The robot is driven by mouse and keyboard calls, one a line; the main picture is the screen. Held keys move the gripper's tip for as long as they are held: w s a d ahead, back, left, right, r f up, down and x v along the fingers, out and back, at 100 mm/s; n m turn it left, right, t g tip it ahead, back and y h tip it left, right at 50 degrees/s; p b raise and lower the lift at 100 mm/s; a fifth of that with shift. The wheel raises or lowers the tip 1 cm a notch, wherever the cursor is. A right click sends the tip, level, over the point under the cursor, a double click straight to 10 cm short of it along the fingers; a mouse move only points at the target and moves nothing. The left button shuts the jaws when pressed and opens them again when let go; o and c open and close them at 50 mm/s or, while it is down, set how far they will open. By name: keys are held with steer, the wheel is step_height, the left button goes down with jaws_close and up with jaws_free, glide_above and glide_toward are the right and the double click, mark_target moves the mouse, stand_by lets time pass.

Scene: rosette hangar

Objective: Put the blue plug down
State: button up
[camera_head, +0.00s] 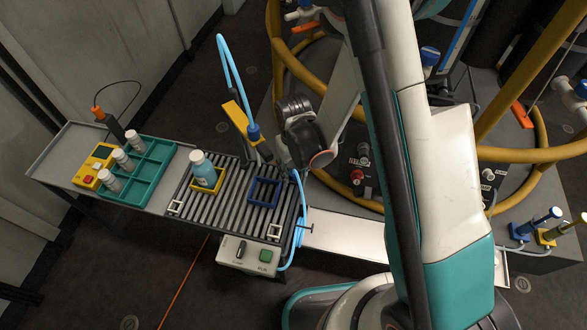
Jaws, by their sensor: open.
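A blue plug (254,132) stands at the back edge of the roller table, beside a slanted yellow piece (236,117). A light blue hose (228,62) loops up from it. My gripper (270,154) is open, low beside the plug on its right. Its dark wrist hides part of the area behind, and I cannot tell whether its fingers touch the plug. A blue square frame (264,192) lies on the rollers, in front of and below the gripper.
A green rack (147,185) with several white-capped bottles is at left. A control box (250,254) hangs in front. Yellow pipes (545,150) and connectors stand at right.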

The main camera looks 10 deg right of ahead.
step_height(320, 180, up, 11)
steer(key=p, duration=0.4)
step_height(320, 180, up, 18)
steer(key=m+t, duration=0.2)
steer(key=t, duration=0.1)
glide_above(293, 173)
steer(key=s+d, duration=0.3)
steer(key=d, duration=0.5)
steer(key=s+d+r+m+t, duration=0.1)
steer(key=s+d+r+t, duration=0.3)
steer(key=s+d+r, duration=0.2)
steer(key=s+r, duration=0.2)
steer(key=s, duration=0.2)
steer(key=shift+d+r+m, duration=0.15)
steer(key=shift+d+m, duration=0.05)
steer(key=shift+m, duration=0.1)
